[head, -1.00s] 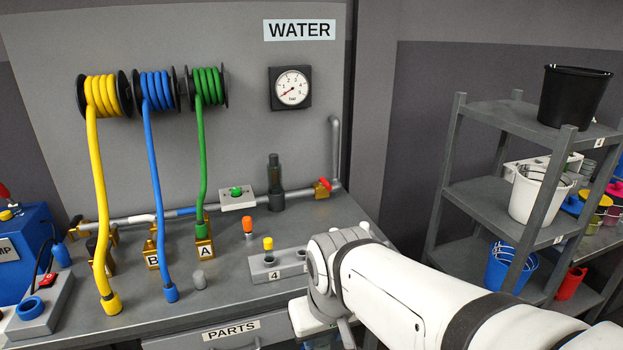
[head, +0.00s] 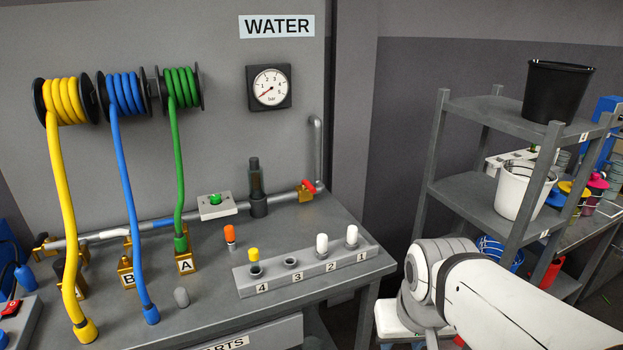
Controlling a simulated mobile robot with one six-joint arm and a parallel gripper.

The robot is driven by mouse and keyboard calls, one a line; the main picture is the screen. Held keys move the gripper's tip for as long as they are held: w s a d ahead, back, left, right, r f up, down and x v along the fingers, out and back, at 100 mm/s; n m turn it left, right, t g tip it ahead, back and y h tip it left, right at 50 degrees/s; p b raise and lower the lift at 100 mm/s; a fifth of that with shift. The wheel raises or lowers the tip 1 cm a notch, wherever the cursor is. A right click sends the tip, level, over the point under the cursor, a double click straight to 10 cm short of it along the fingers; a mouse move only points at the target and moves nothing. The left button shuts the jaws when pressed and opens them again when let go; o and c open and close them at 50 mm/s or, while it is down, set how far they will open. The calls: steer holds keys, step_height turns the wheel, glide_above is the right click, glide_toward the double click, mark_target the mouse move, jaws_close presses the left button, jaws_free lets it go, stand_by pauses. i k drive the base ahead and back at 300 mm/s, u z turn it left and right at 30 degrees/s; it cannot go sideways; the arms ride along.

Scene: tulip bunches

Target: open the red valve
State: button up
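The red valve (head: 309,186) is a small red handle on a brass body, set in the grey pipe (head: 278,198) at the back right of the bench, below the gauge. The handle lies slanted, roughly along the pipe as seen from here; I cannot tell its exact setting. My gripper (head: 404,328) is at the bottom edge, right of the bench and well away from the valve. Its fingers are mostly cut off by the frame, so its opening is hidden. The pressure gauge (head: 269,88) has its red needle at the low end.
A block with numbered sockets (head: 307,267) stands at the bench's front right, holding white and yellow pegs. An orange-topped peg (head: 230,237) stands behind it. Yellow, blue and green hoses hang at left. A shelf rack (head: 470,198) with buckets stands right of the bench.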

mark_target(306, 184)
steer(key=u, duration=0.05)
steer(key=i, duration=1)
steer(key=z, duration=0.05)
